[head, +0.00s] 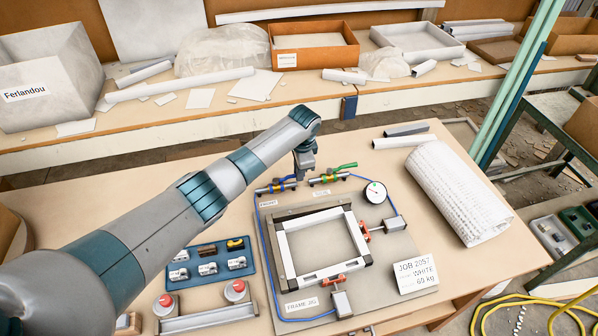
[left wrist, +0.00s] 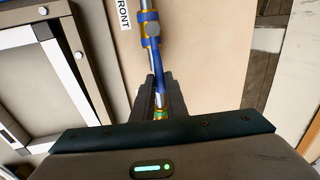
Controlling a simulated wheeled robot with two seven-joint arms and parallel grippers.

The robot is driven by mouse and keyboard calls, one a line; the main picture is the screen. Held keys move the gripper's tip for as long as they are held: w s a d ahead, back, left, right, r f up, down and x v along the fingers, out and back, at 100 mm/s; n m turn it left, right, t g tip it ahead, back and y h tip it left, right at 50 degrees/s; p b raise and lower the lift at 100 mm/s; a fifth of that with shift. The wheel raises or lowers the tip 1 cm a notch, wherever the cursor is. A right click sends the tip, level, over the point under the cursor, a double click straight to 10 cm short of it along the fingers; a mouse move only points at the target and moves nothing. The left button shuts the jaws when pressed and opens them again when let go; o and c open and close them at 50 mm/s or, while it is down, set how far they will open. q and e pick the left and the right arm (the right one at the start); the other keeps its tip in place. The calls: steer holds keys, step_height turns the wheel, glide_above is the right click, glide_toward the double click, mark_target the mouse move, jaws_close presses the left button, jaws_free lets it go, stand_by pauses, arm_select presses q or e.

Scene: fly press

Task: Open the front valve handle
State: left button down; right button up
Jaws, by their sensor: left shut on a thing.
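The front valve (head: 275,188) sits on a pipe at the back of the grey jig board, by a FRONT label (head: 268,203). Its blue handle (head: 287,178) points right, toward my left gripper (head: 305,172). In the left wrist view the valve body (left wrist: 151,30) is blue and yellow, and the blue handle (left wrist: 157,72) runs nearly along the pipe. My left gripper (left wrist: 161,98) is shut on the handle's far end; its fingers hide the tip. A second valve (head: 328,179) with a green handle (head: 346,167) stands just right of the gripper. My right gripper is not in view.
A white frame (head: 352,226) lies in the jig in front of the valves. A gauge (head: 374,192) stands to the right. A blue tray (head: 208,284) of small parts lies left, under my arm. A white roll (head: 458,195) lies at the table's right.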

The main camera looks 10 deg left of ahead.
arm_select(q)
steer(key=shift+r, duration=0.1)
steer(key=c, duration=1.8)
jaws_free()
steer(key=shift+o, duration=0.2)
steer(key=s+d+r+b, duration=0.1)
steer(key=s+r+b, duration=0.2)
steer(key=r, duration=1.4)
steer(key=shift+d+b, duration=0.2)
steer(key=shift+b, duration=0.1)
steer(key=shift+r, duration=0.1)
